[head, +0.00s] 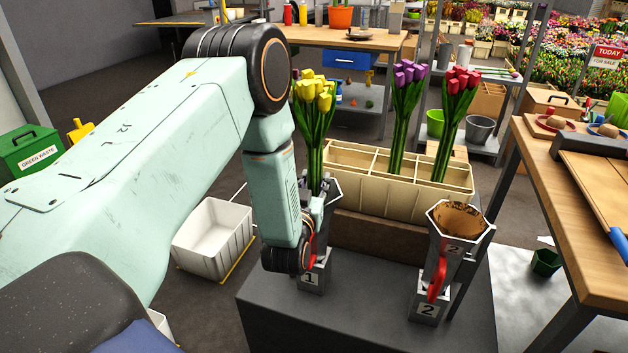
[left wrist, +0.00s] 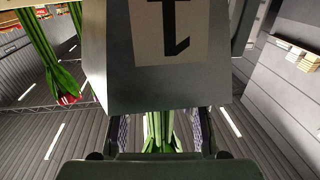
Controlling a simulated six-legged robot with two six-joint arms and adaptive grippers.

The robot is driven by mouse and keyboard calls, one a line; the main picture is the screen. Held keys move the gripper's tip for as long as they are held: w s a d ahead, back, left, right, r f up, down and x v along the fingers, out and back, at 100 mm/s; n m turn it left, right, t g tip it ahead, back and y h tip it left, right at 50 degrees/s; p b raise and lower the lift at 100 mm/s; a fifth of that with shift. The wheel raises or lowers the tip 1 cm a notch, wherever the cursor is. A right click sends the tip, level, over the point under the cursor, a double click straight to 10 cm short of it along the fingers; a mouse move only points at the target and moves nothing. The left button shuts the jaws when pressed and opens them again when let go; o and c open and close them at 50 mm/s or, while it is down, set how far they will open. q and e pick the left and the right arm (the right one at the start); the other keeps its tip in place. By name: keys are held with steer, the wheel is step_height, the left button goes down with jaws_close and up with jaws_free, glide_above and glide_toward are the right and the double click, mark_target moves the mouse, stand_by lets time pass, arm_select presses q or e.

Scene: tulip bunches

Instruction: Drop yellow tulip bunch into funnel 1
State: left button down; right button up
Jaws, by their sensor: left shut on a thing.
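The yellow tulip bunch (head: 315,97) stands upright over funnel 1 (head: 333,188), with its stems running down toward the funnel's mouth. My left gripper (head: 317,204) is shut on the stems, partly hidden behind my wrist. In the left wrist view, the green stems (left wrist: 158,130) show between the two fingers (left wrist: 160,140). There the grey body of funnel 1 (left wrist: 120,65) fills the upper middle, its number upside down. I cannot tell how far the stem ends reach into the funnel. My right gripper is not in view.
Funnel 2 (head: 452,240) stands to the right on the same grey stand (head: 375,315). Behind it, a cream divided crate (head: 445,196) holds purple tulips (head: 407,90) and red tulips (head: 452,105). A white bin (head: 212,235) is on the floor at left. A wooden workbench (head: 535,165) is at right.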

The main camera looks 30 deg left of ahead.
mark_target(312, 187)
arm_select(q)
steer(key=shift+f, duration=0.1)
steer(key=c, duration=0.8)
jaws_free()
steer(key=o, duration=0.8)
steer(key=shift+p+v, duration=0.7)
steer(key=shift+v, duration=4.85)
steer(key=shift+w, duration=0.15)
